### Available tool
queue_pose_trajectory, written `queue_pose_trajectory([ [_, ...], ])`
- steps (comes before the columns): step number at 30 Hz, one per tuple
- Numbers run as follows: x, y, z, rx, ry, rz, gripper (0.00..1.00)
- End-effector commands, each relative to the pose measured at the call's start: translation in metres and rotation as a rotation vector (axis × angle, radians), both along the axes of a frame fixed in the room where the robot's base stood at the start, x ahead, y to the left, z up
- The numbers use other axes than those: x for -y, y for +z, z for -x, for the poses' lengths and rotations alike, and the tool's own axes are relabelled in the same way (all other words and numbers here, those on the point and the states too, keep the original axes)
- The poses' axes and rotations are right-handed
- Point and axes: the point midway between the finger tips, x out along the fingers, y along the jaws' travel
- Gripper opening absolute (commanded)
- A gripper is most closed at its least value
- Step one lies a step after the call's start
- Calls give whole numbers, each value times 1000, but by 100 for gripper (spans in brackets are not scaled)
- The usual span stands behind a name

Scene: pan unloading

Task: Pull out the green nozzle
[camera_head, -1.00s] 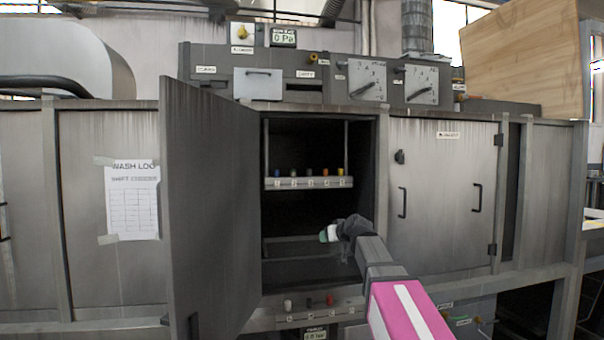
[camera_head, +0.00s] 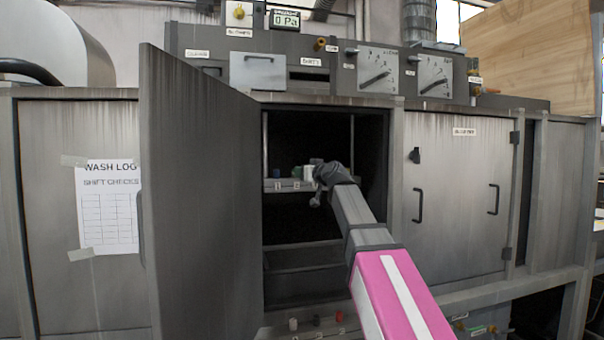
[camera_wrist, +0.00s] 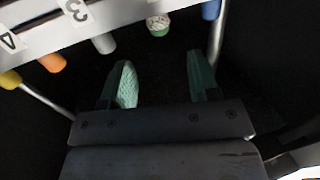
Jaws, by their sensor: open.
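The green nozzle (camera_wrist: 158,27) shows in the wrist view as a short cap with a pale, speckled end. It sits in the white numbered rail (camera_wrist: 75,28), between a grey nozzle and a blue one. My gripper (camera_wrist: 160,65) is open and empty, with two teal fingers. The green nozzle lies ahead of the gap between the fingertips, apart from both. In the head view my gripper (camera_head: 309,173) is inside the open cabinet at rail height. It hides the right part of the rail there, and I cannot clearly separate the green nozzle from the fingertips.
Neighbouring nozzles are blue (camera_wrist: 210,9), grey (camera_wrist: 104,43), orange (camera_wrist: 52,62) and yellow (camera_wrist: 10,79). The open cabinet door (camera_head: 200,200) stands left of my arm. The closed door (camera_head: 455,200) is to the right. A lower rail with nozzles (camera_head: 293,324) is below the opening.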

Motion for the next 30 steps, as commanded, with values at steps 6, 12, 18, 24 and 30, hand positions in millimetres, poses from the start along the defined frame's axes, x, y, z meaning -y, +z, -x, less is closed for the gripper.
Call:
queue_pose_trajectory([
  [6,-8,1,-14,-1,1,1,56],
  [12,-22,1,-39,-2,1,0,56],
  [18,-40,1,-68,-1,1,0,56],
  [24,-53,0,-88,-1,1,0,56],
  [30,-55,-1,-92,-1,0,0,56],
])
